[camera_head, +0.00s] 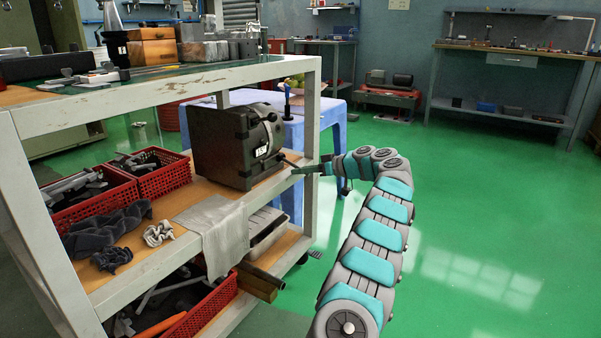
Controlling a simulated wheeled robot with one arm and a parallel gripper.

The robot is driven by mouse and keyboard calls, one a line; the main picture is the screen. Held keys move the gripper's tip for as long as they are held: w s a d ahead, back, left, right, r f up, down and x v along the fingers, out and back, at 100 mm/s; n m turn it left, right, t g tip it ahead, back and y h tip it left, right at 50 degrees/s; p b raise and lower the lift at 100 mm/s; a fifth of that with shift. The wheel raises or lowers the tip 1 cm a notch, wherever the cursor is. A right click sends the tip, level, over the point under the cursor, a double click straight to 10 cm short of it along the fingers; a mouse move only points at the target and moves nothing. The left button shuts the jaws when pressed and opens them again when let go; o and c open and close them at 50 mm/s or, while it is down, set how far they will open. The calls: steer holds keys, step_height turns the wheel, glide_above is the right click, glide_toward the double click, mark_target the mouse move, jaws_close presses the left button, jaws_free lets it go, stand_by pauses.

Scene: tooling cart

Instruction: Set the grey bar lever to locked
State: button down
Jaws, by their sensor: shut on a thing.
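A dark boxy machine (222,147) with a round metal face and a small white label stands on the cart's middle shelf. A thin grey bar lever (288,161) sticks out from its right side, low down, pointing right and slightly down. My gripper (298,169) reaches in from the right and is shut on the lever's outer end. The fingers are small here and partly hide the lever's tip. Any lock marking is too small to read.
A grey cloth (215,228) hangs over the shelf edge, left of my arm. Red baskets (163,178) fill the shelf's left end. Green floor to the right is clear.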

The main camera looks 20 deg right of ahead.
steer(key=shift+f, duration=0.2)
stand_by(0.5)
steer(key=c, duration=0.9)
jaws_free()
steer(key=v, duration=0.7)
steer(key=shift+s+d, duration=0.25)
steer(key=shift+d, duration=0.1)
